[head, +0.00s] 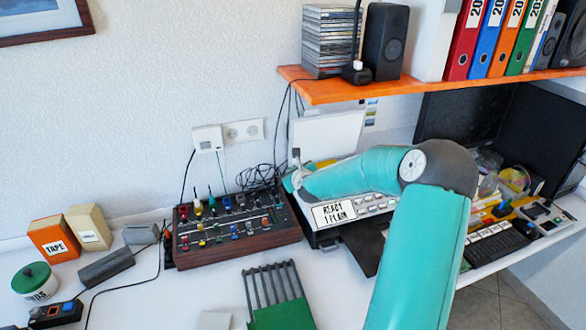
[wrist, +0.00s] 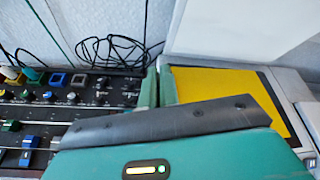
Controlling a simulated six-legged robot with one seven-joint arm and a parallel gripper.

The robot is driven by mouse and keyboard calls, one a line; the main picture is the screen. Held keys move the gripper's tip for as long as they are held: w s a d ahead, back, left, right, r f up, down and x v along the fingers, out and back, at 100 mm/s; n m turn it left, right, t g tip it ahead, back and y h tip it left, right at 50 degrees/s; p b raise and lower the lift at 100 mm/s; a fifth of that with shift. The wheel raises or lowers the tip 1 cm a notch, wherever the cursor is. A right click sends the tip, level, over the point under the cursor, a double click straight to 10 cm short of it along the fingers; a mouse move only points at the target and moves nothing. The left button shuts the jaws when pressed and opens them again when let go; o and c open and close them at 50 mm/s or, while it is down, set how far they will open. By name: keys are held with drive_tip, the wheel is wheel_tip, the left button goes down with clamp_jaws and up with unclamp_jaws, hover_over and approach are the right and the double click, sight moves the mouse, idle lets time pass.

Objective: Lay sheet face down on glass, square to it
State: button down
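A yellow sheet (wrist: 225,88) lies over the scanner bed in the wrist view, with a strip of dark glass (wrist: 285,100) showing along its right side. Its near part is hidden behind my gripper. Whether it lies fully flat or square cannot be told. The scanner's white lid (head: 327,137) stands open behind the bed, and it also shows in the wrist view (wrist: 235,30). My gripper (wrist: 157,87) is at the sheet's left edge, its two teal fingers close together with nothing visible between them. In the head view my arm hides most of the bed.
A mixer (head: 235,228) with knobs and loose black cables stands left of the scanner (head: 335,214). An orange shelf (head: 330,92) with discs, a speaker and binders overhangs the back. A green slotted rack (head: 278,297) sits in front. A keyboard (head: 495,243) is at right.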

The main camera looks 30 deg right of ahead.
wheel_tip(320, 180, down, 6)
drive_tip(key=shift+s, duration=0.15)
idle(0.4)
drive_tip(key=shift+a+f, duration=0.1)
drive_tip(key=shift+f, duration=0.45)
drive_tip(key=c, duration=1.6)
unclamp_jaws()
